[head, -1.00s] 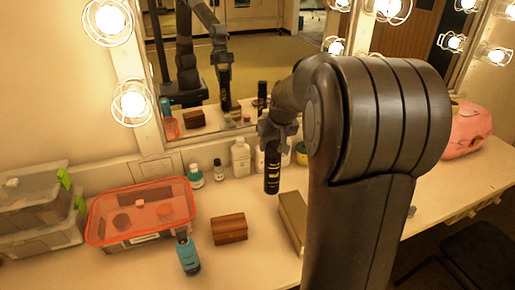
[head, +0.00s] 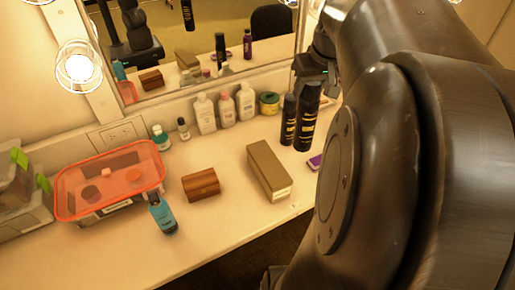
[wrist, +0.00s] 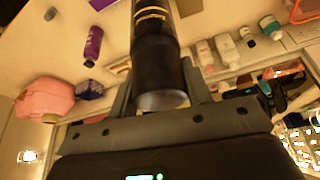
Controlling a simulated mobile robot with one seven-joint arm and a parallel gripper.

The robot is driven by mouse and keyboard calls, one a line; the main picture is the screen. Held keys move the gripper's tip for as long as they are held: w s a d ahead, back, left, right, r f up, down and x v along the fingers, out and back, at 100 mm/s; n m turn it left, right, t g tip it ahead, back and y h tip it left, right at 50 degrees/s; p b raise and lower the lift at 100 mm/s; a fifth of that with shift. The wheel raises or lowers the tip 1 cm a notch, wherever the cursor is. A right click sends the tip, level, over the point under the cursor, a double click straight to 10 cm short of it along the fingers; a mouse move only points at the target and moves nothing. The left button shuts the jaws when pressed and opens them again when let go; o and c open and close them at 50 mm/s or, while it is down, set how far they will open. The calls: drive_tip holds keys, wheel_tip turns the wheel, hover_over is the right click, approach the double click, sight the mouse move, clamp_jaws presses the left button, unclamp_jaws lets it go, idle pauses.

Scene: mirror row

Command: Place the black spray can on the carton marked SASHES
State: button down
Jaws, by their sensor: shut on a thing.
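My gripper (head: 316,72), partly hidden behind my own arm in the head view, is shut on a black spray can (head: 306,118) with yellow lettering. The can hangs upright below it and appears raised off the counter. In the wrist view the can (wrist: 154,55) sits between the two fingers (wrist: 160,88). A similar, slimmer black can (head: 288,122) stands just left of it in the head view. A tan carton (head: 266,168) lies on the counter, nearer the camera and left of the held can. Its end has a pale label too small to read.
A wooden box (head: 201,185), a blue bottle (head: 162,215) and a red-lidded bin (head: 110,178) are left of the carton. White bottles (head: 205,113) and a yellow-green jar (head: 269,103) stand along the mirror (head: 160,93). A purple item (head: 314,162) lies right of the carton.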

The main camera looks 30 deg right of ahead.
drive_tip(key=shift+s+d+r, duration=0.1)
drive_tip(key=shift+s+r, duration=0.05)
drive_tip(key=shift+s, duration=0.35)
drive_tip(key=shift+s+d+r, duration=0.1)
drive_tip(key=shift+s, duration=0.35)
drive_tip(key=w+a+f, duration=0.7)
drive_tip(key=w+f, duration=0.2)
drive_tip(key=f, duration=0.1)
drive_tip(key=shift+f, duration=0.4)
drive_tip(key=shift+f, duration=0.15)
drive_tip(key=c, duration=0.7)
unclamp_jaws()
drive_tip(key=shift+c, duration=0.2)
